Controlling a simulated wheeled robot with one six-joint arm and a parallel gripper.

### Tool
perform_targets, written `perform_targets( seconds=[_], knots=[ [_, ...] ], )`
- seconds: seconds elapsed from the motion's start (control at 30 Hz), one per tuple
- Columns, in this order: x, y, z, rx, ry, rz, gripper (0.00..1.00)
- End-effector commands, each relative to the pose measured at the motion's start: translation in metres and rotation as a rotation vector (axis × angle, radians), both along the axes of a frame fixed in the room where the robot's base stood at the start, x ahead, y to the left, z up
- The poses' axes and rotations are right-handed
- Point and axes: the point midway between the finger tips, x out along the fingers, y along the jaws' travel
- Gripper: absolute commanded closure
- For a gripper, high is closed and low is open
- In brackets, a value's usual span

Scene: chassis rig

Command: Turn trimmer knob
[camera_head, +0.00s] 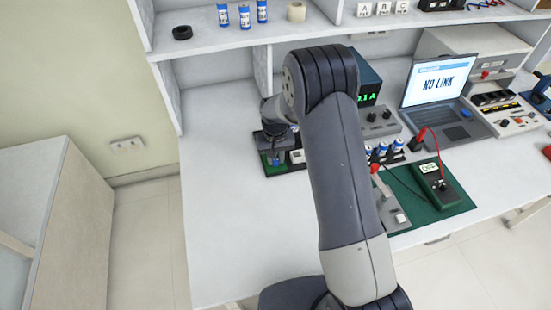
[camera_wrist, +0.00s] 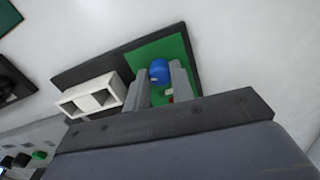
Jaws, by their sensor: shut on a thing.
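The blue trimmer knob (camera_wrist: 159,69) stands on a green board (camera_wrist: 148,54) inside a dark tray, in the wrist view. My gripper (camera_wrist: 161,78) has one grey finger on each side of the knob and is shut on it. The knob's lower part and a small red part are mostly hidden between the fingers. In the head view my gripper (camera_head: 274,158) points down over the tray (camera_head: 272,172), and the knob cannot be made out clearly there.
A white block with openings (camera_wrist: 92,95) sits on the same tray. In the head view a green mat (camera_head: 440,200) with a multimeter (camera_head: 432,178), a laptop (camera_head: 443,85) and a power supply (camera_head: 367,85) lie to the right. The bench (camera_head: 225,220) is clear to the left.

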Motion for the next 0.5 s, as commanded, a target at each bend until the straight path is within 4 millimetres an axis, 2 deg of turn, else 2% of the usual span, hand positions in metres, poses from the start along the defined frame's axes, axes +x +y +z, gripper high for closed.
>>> perform_targets(
  seconds=[0.2, 0.5],
  knots=[
    [0.0000, -0.0001, -0.0016, 0.000, -0.001, 0.118, 1.00],
    [-0.0003, -0.0001, -0.0002, 0.000, 0.000, 0.130, 1.00]
  ],
)
